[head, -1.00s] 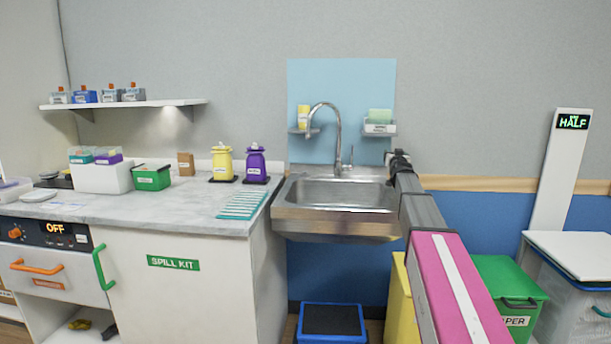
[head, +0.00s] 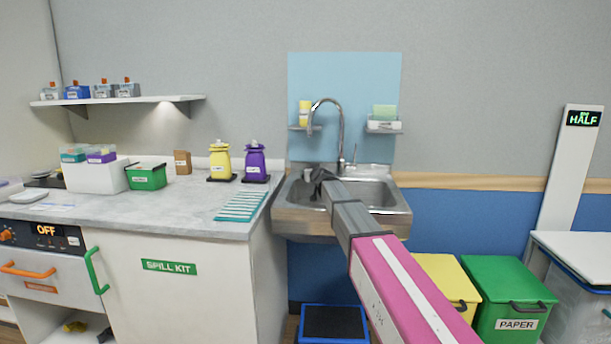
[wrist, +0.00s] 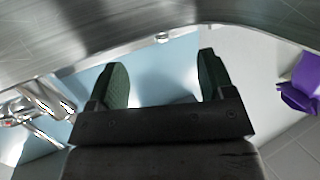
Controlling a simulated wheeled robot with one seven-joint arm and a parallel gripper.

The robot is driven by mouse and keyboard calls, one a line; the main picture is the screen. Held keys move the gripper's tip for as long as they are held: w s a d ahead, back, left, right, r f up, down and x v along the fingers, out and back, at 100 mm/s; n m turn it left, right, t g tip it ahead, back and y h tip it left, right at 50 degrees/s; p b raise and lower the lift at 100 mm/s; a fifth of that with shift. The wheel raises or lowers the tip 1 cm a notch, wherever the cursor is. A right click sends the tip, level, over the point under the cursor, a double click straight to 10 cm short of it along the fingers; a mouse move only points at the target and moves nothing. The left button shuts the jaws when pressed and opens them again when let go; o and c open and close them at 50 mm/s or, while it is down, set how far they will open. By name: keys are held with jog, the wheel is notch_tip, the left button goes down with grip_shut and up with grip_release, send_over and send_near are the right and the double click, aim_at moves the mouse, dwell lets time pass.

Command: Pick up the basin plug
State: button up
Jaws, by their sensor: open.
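I cannot make out the basin plug for certain in either view. In the wrist view a small pale round piece (wrist: 162,37) shows at the edge of the steel, ahead of the gap between my fingers; I cannot tell whether it is the plug. My gripper (head: 316,177) is over the left part of the steel sink (head: 384,197) in the head view, with the arm hiding part of the bowl. In the wrist view my gripper (wrist: 161,66) has its two dark fingers wide apart with nothing between them.
The tall tap (head: 340,130) stands behind the sink, close to my gripper. A purple dispenser (head: 255,164) and a yellow one (head: 221,162) stand on the counter to the left. A soap shelf (head: 384,127) is on the blue panel. Yellow and green bins stand below right.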

jog(key=x, duration=0.7)
jog(key=shift+w+a+r, duration=0.15)
jog(key=shift+r, duration=0.15)
jog(key=c, duration=0.5)
